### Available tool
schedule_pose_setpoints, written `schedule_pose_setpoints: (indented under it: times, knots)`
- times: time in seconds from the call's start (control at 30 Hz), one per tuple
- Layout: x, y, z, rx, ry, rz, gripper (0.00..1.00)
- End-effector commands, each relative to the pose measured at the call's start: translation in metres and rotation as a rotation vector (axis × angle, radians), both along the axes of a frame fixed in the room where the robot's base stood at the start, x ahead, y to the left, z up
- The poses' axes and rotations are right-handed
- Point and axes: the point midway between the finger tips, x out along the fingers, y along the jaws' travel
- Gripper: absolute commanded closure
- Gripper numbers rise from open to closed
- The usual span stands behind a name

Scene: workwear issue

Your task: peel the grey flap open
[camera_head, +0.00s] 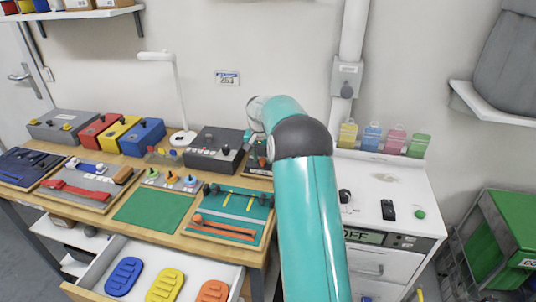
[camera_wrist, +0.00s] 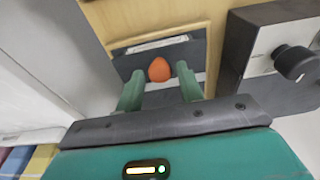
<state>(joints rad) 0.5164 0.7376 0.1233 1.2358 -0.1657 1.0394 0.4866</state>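In the wrist view a small dark panel (camera_wrist: 125,66) lies on the wood top, with a pale label strip at its far edge. An orange rounded tab (camera_wrist: 159,69) stands on it, and a grey band, perhaps the grey flap (camera_wrist: 208,78), crosses beneath the tab. My gripper (camera_wrist: 160,80) is open, with one green finger on each side of the tab and a visible gap to both. The flap looks flat, though my fingers cover part of it. In the head view the panel (camera_head: 262,169) is partly hidden behind my arm.
A dark grey box with black knobs (camera_head: 217,147) stands close left of the panel. A white cabinet (camera_head: 390,190) with a knob and switch is to the right. Boards with straps (camera_head: 228,229) and a green mat (camera_head: 152,209) fill the bench front. An open drawer (camera_head: 100,262) holds coloured pads.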

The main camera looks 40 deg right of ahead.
Motion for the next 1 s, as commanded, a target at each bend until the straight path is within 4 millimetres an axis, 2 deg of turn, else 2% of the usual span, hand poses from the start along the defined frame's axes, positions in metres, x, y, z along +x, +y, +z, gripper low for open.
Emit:
schedule_pose_setpoints:
  times: [0.03, 0.1, 0.53, 1.0]
  knots:
    - [0.0, 0.0, 0.0, 0.0, 0.0, 0.0, 0.73]
    - [0.0, 0.0, 0.0, 0.0, 0.0, 0.0, 0.86]
    - [0.0, 0.0, 0.002, 0.0, 0.0, 0.0, 0.87]
    - [0.005, -0.006, 0.029, -0.002, -0.004, -0.001, 0.87]
